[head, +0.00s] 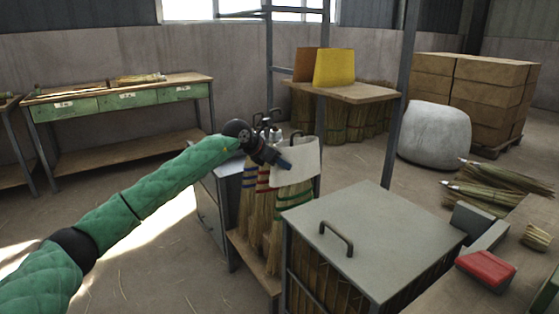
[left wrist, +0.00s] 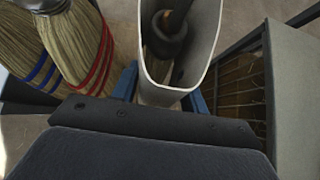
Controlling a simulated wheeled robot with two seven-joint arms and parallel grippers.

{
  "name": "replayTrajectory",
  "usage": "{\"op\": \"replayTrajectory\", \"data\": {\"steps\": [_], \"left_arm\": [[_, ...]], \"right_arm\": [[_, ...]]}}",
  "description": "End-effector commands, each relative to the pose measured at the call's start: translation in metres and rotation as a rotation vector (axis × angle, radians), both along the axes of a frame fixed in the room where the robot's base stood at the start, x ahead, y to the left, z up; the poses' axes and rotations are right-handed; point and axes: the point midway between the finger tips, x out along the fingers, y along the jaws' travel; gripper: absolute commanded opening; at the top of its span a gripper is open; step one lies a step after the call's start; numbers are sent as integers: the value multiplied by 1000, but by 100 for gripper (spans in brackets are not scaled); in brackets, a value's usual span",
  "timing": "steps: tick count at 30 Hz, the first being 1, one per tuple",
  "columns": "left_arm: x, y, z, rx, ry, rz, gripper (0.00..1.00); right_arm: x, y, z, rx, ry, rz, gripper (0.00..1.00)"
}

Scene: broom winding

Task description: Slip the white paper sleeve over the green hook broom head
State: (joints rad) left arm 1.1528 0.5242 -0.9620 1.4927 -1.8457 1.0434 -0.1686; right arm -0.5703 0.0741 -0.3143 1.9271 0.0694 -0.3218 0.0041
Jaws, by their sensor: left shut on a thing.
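My left gripper (head: 283,161) has its blue fingers shut on the white paper sleeve (head: 302,156). The green hook broom (head: 292,207), with green bands on its straw, hangs directly below the sleeve, and its bands and straw show under the sleeve's lower edge. In the left wrist view the sleeve (left wrist: 152,64) is an open oval tube between the fingers (left wrist: 163,92). A dark hook (left wrist: 166,38) shows through its mouth. The sleeve hides the broom's top in the head view; how far it reaches down inside cannot be told. My right gripper is not in view.
A blue-banded broom (head: 248,188) and a red-banded broom (head: 264,181) hang close on the left. A grey-topped bin (head: 375,235) with a handle stands close on the right. A wooden shelf (head: 350,92) carries yellow and brown boards behind. A red block (head: 486,268) lies at the right.

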Motion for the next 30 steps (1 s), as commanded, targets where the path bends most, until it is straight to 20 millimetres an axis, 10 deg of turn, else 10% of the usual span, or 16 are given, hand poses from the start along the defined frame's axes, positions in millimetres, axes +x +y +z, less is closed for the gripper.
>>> {"op": "replayTrajectory", "data": {"steps": [30], "left_arm": [[0,0,-42,0,0,0,29]], "right_arm": [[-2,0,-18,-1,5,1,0]]}}
